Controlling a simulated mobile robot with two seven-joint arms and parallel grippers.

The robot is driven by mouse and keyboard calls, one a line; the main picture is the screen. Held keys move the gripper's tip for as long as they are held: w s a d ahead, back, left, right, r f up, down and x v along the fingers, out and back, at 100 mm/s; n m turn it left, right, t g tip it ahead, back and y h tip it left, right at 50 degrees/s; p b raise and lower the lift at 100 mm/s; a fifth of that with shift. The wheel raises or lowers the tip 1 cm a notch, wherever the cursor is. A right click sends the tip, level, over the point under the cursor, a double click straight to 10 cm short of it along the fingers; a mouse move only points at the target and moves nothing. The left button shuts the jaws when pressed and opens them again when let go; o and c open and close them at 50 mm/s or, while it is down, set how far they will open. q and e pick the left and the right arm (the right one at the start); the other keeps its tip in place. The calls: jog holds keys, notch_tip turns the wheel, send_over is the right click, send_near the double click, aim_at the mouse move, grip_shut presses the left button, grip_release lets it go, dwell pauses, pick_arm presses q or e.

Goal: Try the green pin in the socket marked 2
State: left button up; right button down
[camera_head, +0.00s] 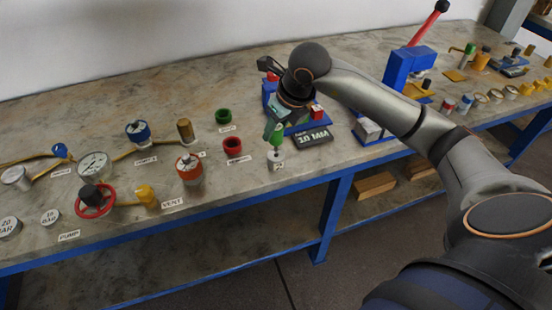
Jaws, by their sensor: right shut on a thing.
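The green pin (277,138) is upright between the fingers of my right gripper (273,127), which points down near the front edge of the bench. The fingers hide part of the pin. Directly below the pin stands a small pale cylinder (276,157) with a small label at its front. The mark on that label is too small to read surely, so I cannot tell whether this is the socket marked 2. The pin's lower end meets the cylinder's top in the picture; I cannot tell whether it is inside or just above. My left gripper is out of view.
A dark display (313,138) reading about 10 mm and a blue fixture (268,93) stand close behind my right gripper. Red (233,147) and green (223,116) cups stand left of it. Valves and gauges fill the bench's left side. A blue press (405,65) stands to the right.

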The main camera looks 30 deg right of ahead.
jog(key=shift+r, duration=0.1)
jog(key=shift+r+p, duration=2.1)
jog(key=shift+r, duration=0.85)
